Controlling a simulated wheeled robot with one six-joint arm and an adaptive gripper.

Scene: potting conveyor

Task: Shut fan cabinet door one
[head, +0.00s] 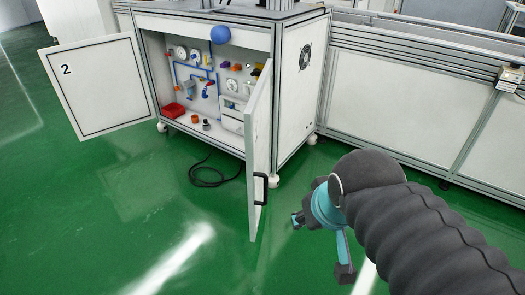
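The cabinet (293,95) stands open at the front. Its left door (98,85) is marked "2" and swung wide to the left. The right door (257,155) stands open toward me and is seen nearly edge-on. No number shows on it; it seems to be door one. A black handle (263,189) sits low on its right-hand side. A round fan grille (305,56) is on the cabinet's right side. My gripper (321,247) is to the right of the right door, apart from it. Its turquoise fingers are spread, with nothing seen between them.
Inside the cabinet are blue pipes, gauges and a red box (172,110). A blue ball (220,34) shows at its top front edge. A black cable (208,176) lies on the green floor before it. A long conveyor frame (400,100) runs along the right. Floor left is clear.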

